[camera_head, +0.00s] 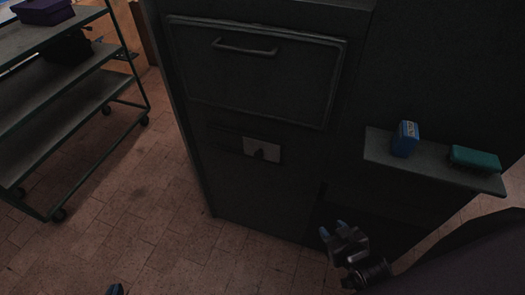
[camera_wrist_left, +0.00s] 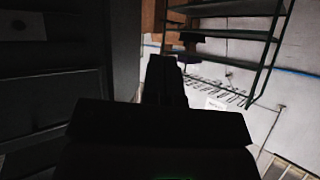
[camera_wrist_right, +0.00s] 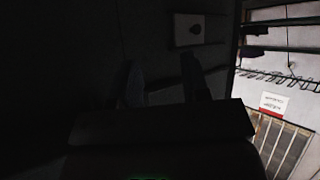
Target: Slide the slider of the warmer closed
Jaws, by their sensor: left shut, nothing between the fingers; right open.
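The warmer (camera_head: 225,185) is a tall dark cabinet with a door and handle at its upper front. Below the door is the slider, a pale plate (camera_head: 270,147) with a dark knob (camera_head: 259,154), at the right part of a dark slot. The plate also shows in the right wrist view (camera_wrist_right: 180,38). My right gripper (camera_head: 334,229) is open and empty, lower right of the slider and apart from it. My left gripper (camera_head: 115,289) barely shows at the bottom edge; in the left wrist view its fingers (camera_wrist_left: 163,65) are together and empty.
A shelf (camera_head: 430,171) juts from the warmer's right side with a blue box (camera_head: 405,139) and a green block (camera_head: 475,159). A wheeled rack (camera_head: 70,100) with a purple bin (camera_head: 42,10) stands at left. The tiled floor between is clear.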

